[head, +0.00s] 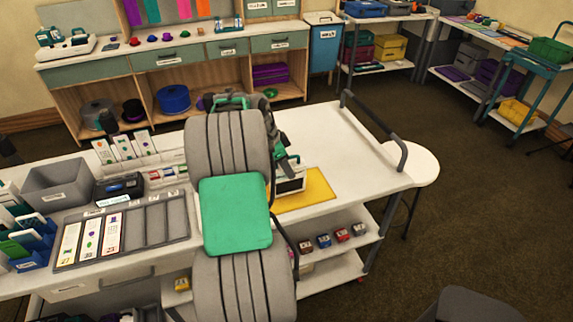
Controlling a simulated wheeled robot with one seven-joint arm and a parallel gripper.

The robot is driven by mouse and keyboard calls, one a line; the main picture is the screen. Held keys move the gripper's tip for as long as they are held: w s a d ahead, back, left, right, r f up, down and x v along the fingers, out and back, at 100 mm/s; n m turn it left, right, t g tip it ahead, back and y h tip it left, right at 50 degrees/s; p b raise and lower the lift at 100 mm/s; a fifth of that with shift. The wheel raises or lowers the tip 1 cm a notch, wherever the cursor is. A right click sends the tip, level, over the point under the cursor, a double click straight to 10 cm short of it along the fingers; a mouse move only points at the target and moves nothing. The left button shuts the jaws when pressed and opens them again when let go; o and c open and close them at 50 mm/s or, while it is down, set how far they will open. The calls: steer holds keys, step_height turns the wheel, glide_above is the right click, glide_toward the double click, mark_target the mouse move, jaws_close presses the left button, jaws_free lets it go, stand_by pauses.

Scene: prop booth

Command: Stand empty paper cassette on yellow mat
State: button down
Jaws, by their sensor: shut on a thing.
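The yellow mat (318,190) lies on the white counter, right of my arm, which hides its left part. A pale, boxy thing with a dark face, apparently the paper cassette (291,185), is at the mat's left side. It looks upright, but I cannot tell whether it touches the mat. My gripper (284,168) is just above and behind it, shut on it. My arm covers most of the gripper and the cassette's left side, and the fingertips are not clear. I cannot see whether the cassette is empty.
The counter (345,150) is clear behind and right of the mat, up to a grey rail (375,125). Left of my arm are a grey tray with cards (130,228), a grey bin (58,186) and a dark device (119,187). A lower shelf holds several small boxes.

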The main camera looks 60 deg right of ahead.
steer(key=shift+f, duration=0.15)
steer(key=c, duration=0.9)
jaws_free()
steer(key=v, duration=1.2)
steer(key=w+a+r+n+t, duration=0.2)
steer(key=w+a+n, duration=0.3)
steer(key=w+a, duration=0.15)
steer(key=w+a+n+t, duration=0.1)
steer(key=w+a+n, duration=0.15)
steer(key=a, duration=0.35)
steer(key=w+a+r+n+t, duration=0.1)
steer(key=a+n, duration=0.3)
steer(key=a, duration=0.2)
steer(key=w+a+n+t, duration=0.1)
steer(key=w+a+n, duration=0.1)
steer(key=a+n, duration=0.3)
steer(key=s+a+f+n+y, duration=0.1)
steer(key=a+n, duration=0.2)
steer(key=a, duration=0.4)
steer(key=s+a+f+n+t+y, duration=0.1)
steer(key=a+n, duration=0.3)
steer(key=a, duration=0.4)
steer(key=s+a+f+n+t+y, duration=0.1)
steer(key=s+a+f+n, duration=0.1)
steer(key=a, duration=0.5)
steer(key=shift+s+a+f+n, duration=0.2)
steer(key=shift+s+f+n, duration=0.3)
steer(key=shift+n, duration=0.35)
